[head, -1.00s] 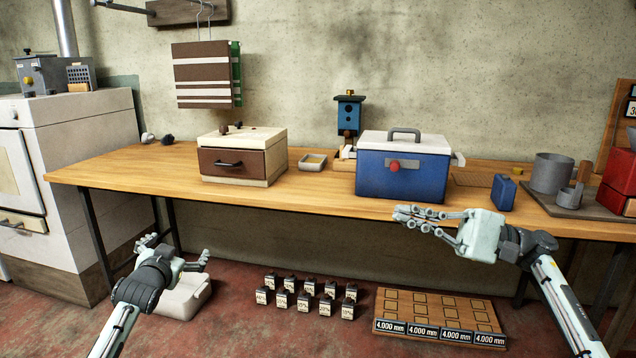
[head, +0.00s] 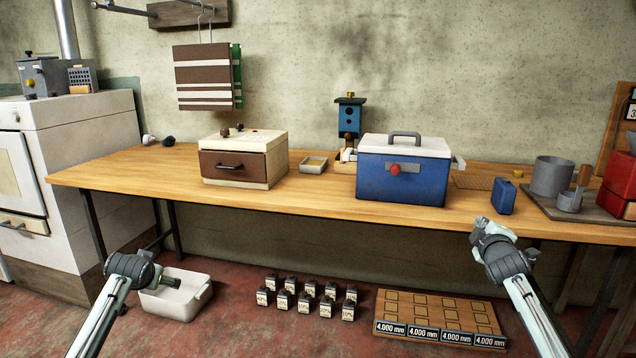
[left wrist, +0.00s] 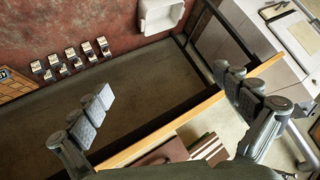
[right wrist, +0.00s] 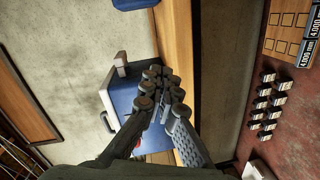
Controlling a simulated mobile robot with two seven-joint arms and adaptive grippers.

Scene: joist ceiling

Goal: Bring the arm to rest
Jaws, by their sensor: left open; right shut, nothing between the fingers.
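My right gripper (head: 486,230) is in front of the workbench's front edge at the right, pointing away from the head camera. In the right wrist view its fingers (right wrist: 161,78) are together with nothing between them. My left gripper (head: 132,266) is low at the left, in front of the bench. Its fingers are mostly hidden in the head view. In the left wrist view its fingers (left wrist: 168,95) are spread wide and empty. Both arms are apart from the things on the bench.
The wooden workbench (head: 330,197) carries a blue cooler (head: 405,178), a drawer box (head: 238,160) and a small blue case (head: 503,196). A white bin (head: 180,298), several small labelled bottles (head: 305,297) and a wooden board (head: 440,315) are on the floor.

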